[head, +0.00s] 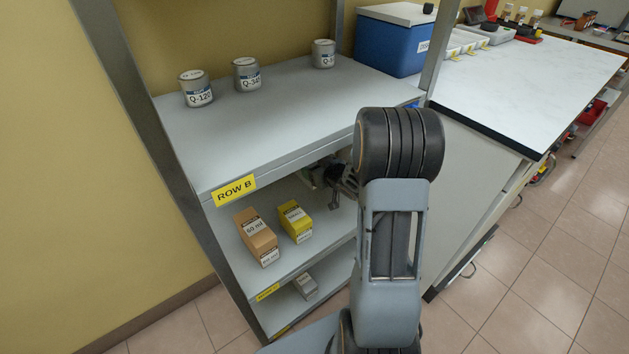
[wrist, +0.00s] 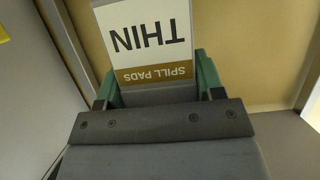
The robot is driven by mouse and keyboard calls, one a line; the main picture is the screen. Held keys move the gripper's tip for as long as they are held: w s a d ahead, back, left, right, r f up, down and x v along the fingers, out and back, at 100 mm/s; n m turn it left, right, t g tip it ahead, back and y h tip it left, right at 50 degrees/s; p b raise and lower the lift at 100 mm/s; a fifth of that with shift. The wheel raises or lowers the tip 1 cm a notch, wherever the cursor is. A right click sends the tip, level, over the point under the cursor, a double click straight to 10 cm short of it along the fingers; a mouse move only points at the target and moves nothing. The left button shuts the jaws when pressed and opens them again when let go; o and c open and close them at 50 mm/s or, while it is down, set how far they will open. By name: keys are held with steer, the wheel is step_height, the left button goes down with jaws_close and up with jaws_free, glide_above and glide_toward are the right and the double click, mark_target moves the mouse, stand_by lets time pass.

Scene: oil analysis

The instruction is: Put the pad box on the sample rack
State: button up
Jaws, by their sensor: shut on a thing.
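The pad box (wrist: 143,45) shows in the wrist view, with a white and brown label reading "SPILL PADS" and "THIN", upside down. My gripper (wrist: 155,88) is shut on it, with a green finger at each side. In the head view my gripper (head: 335,186) is at the right end of the middle shelf, under the upper board, mostly hidden by my arm. The pad box cannot be made out there. I cannot tell which thing is the sample rack; a white tray with yellow tags (head: 468,42) stands on the bench.
The grey shelf unit (head: 290,125) has a ROW B tag and several cans on top. An orange-brown box (head: 257,238) and a yellow box (head: 295,222) stand on the middle shelf. A grey box (head: 305,287) is below. A blue cooler (head: 392,45) stands beside the white bench (head: 530,80), whose front is clear.

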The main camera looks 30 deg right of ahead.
steer(key=shift+w+d+f, duration=0.15)
steer(key=shift+w+f, duration=0.5)
steer(key=shift+f, duration=0.1)
steer(key=shift+w+d+f+b, duration=0.1)
steer(key=shift+w+f+b, duration=0.05)
steer(key=shift+f+b, duration=0.65)
steer(key=shift+w+f+b, duration=0.1)
steer(key=shift+f+b, duration=0.35)
steer(key=shift+f, duration=0.55)
steer(key=shift+f, duration=0.1)
steer(key=shift+f+b, duration=0.45)
steer(key=shift+f, duration=0.05)
steer(key=o, duration=1)
steer(key=shift+s+f, duration=0.1)
